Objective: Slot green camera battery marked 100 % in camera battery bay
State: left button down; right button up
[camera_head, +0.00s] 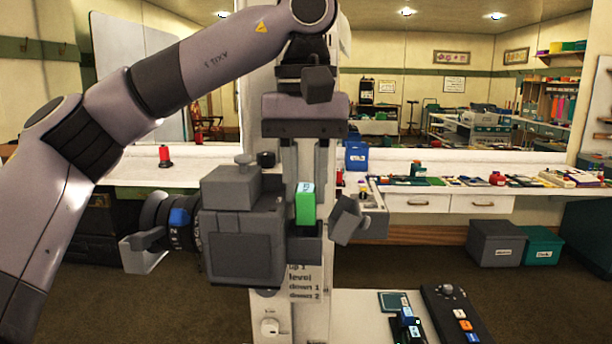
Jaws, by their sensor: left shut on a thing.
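My left gripper (305,184) points down in the middle of the camera_head view and is shut on the green battery (306,208). The battery is upright, with a pale label at its top; I cannot read the mark. The grey camera (243,242) is just left of it, its dark lens facing left. A dark grey bay (305,248) sticks out from the camera's right side, directly under the battery. A grey flap (348,219) stands tilted open at the right. The battery's lower end meets the bay's upper edge; I cannot tell whether it is inside. My right gripper is not in view.
A white surface (362,318) at the bottom right bears a dark button panel (456,315) and a small black-and-blue item (407,325). A sign with level words (303,283) hangs below the bay. A cluttered counter (432,190) runs behind, at the right.

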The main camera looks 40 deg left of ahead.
pick_arm(q)
jog(key=shift+f, duration=0.15)
jog(key=shift+f, duration=0.15)
dwell(0.6)
jog(key=shift+f, duration=0.75)
jog(key=c, duration=0.8)
grip_release()
jog(key=shift+d, duration=0.1)
jog(key=shift+w+d, duration=0.1)
jog(key=shift+w, duration=0.05)
